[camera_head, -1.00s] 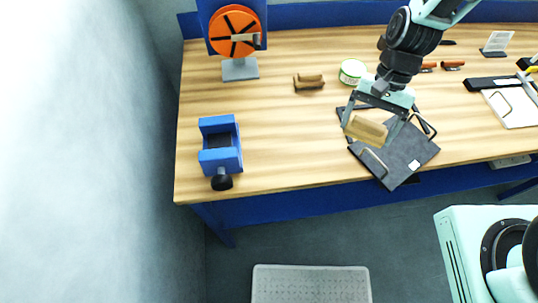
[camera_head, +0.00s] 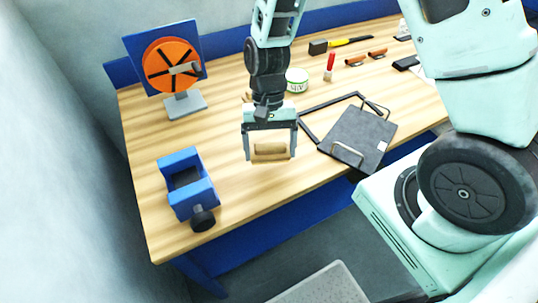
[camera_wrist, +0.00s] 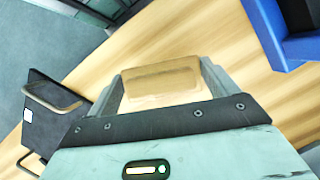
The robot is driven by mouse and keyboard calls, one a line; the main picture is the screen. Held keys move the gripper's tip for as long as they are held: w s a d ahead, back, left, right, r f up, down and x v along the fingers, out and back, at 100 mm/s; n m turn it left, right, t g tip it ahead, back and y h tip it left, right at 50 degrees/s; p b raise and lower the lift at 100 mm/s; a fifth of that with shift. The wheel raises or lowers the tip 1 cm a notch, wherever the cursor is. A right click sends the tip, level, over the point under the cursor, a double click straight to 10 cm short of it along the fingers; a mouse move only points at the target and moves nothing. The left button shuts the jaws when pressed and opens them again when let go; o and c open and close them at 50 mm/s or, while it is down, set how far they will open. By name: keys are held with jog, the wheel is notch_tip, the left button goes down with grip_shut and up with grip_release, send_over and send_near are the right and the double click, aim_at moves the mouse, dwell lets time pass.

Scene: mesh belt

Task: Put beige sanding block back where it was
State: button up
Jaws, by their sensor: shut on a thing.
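The beige sanding block (camera_head: 270,151) is held between the two fingers of my gripper (camera_head: 271,150). It also shows in the wrist view (camera_wrist: 161,82), between the grey fingers of my gripper (camera_wrist: 163,86). The block is in front of bare wood in both views. The height of the block above the bench cannot be told exactly, but it looks raised. The bench spot behind my wrist is partly hidden by my arm.
A blue vise (camera_head: 187,186) stands left of my gripper. A dark clipboard-like board (camera_head: 357,137) lies to the right. A green-white tin (camera_head: 297,80) stands behind, and an orange disc sander (camera_head: 172,66) is at back left. Bare wood (camera_head: 140,130) lies between.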

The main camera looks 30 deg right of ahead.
jog(key=shift+f, duration=1.8)
jog(key=shift+f, duration=0.15)
jog(key=o, duration=0.8)
jog(key=shift+c, duration=0.2)
jog(key=b+v, duration=0.2)
jog(key=v, duration=1)
notch_tip(320, 180, up, 6)
jog(key=n+t, duration=0.2)
jog(key=n, duration=0.4)
send_over(270, 156)
jog(key=s+a, duration=0.3)
jog(key=a, duration=0.1)
jog(key=s+a+r+n+t+h, duration=0.1)
jog(key=s+r+n+t, duration=0.1)
jog(key=s+n, duration=0.4)
jog(key=s, duration=0.3)
jog(key=shift+a+r, duration=0.25)
jog(key=shift+r, duration=0.05)
